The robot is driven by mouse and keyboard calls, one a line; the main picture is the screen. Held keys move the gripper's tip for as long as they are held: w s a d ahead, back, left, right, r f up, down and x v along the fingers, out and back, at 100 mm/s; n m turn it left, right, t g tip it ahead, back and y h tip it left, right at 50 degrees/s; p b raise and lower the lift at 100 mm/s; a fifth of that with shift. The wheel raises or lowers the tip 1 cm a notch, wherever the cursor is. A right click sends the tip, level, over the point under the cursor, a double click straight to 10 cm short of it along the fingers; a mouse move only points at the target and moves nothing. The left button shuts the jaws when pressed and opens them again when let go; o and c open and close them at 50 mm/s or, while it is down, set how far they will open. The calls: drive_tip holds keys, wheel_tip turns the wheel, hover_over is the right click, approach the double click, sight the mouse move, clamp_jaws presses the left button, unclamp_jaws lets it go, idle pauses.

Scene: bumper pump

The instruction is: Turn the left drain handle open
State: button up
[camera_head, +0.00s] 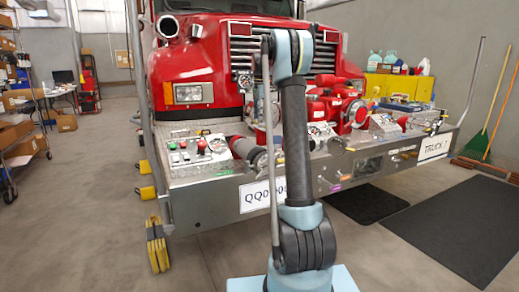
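The red fire truck (195,62) carries a metal front bumper (225,215) with pump equipment on it. A red pump body (345,108) stands on the bumper right of my arm. Small fittings and colored tags (336,188) sit along the bumper's front face. I cannot tell which part is the left drain handle; it is too small to make out or hidden behind my arm. My arm stands upright in front of the bumper and covers part of its middle. My gripper is not recognizable in this view.
A control panel (190,150) with colored buttons sits on the bumper's left. Another panel (384,124) sits on its right. Yellow chocks (157,245) hang at the bumper's left end. Black mats (450,225) lie at right. Floor at left front is clear.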

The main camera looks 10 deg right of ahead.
wheel_tip(320, 180, down, 17)
drive_tip(key=shift+f, duration=0.2)
idle(0.5)
clamp_jaws()
